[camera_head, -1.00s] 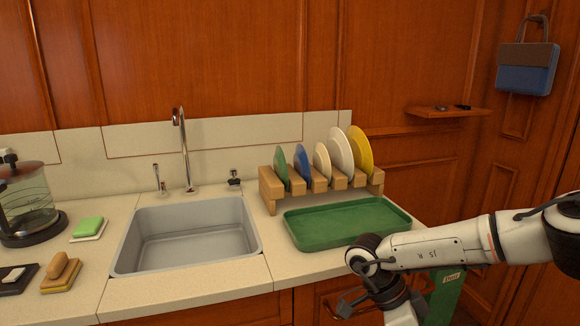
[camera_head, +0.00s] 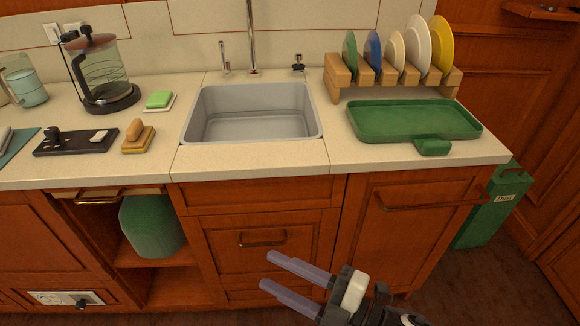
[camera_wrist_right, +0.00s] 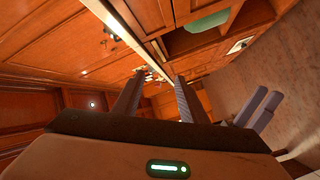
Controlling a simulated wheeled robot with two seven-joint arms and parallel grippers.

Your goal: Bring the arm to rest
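My right gripper (camera_head: 268,271) is low in the head view, in front of the cabinet doors and below the counter. Its two pale purple fingers are apart with nothing between them. In the right wrist view its fingers (camera_wrist_right: 155,90) also stand apart and empty. A second pair of fingers, seemingly my left gripper (camera_wrist_right: 269,91), shows at the right of that view, slightly apart and empty. My left gripper is outside the head view.
The sink (camera_head: 250,125) is empty. Cabinet handles (camera_head: 262,240) stick out near my right gripper.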

